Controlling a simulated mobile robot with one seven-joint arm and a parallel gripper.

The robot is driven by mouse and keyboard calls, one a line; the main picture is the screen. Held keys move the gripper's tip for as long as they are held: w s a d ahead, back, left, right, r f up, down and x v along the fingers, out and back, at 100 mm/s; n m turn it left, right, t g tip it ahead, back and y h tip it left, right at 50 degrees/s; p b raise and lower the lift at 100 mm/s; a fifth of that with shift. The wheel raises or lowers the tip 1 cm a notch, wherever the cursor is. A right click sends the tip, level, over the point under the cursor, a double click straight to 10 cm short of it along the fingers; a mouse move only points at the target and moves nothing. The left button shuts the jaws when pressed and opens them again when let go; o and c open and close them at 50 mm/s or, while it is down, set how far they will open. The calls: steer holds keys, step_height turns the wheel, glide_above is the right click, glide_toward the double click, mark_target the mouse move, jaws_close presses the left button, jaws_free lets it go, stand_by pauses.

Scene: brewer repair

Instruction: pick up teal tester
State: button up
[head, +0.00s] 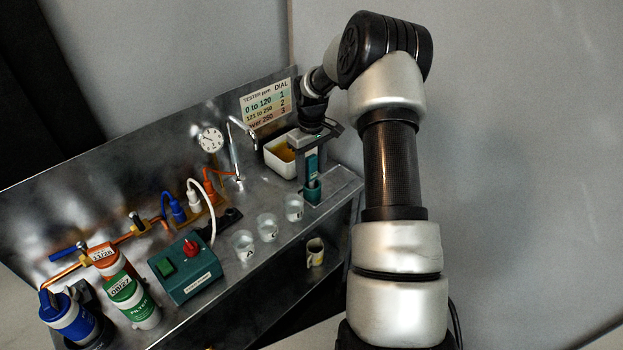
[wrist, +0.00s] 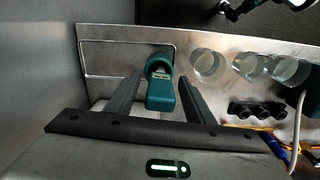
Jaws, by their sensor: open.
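The teal tester (head: 312,164) stands upright in a teal holder (head: 312,193) near the right end of the metal bench. In the wrist view the tester (wrist: 161,94) shows between the two dark fingers, with a round teal rim and a small pale display behind it. My gripper (head: 309,158) is open and reaches down over the tester from above. In the wrist view my gripper (wrist: 160,88) has one finger on each side of the tester. Gaps show on both sides, and I cannot tell whether either finger touches it.
A white tub (head: 282,160) with amber contents stands just behind the tester. Several clear cups (head: 267,228) stand in a row to the left. A teal control box (head: 186,268) and filter cartridges (head: 133,300) are farther left. A dial chart (head: 268,103) is on the back panel.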

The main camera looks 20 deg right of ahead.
steer(key=c, duration=1.1)
step_height(320, 180, up, 10)
steer(key=shift+r, duration=0.15)
steer(key=shift+c, duration=0.2)
step_height(320, 180, up, 7)
steer(key=p, duration=0.4)
steer(key=shift+p, duration=0.3)
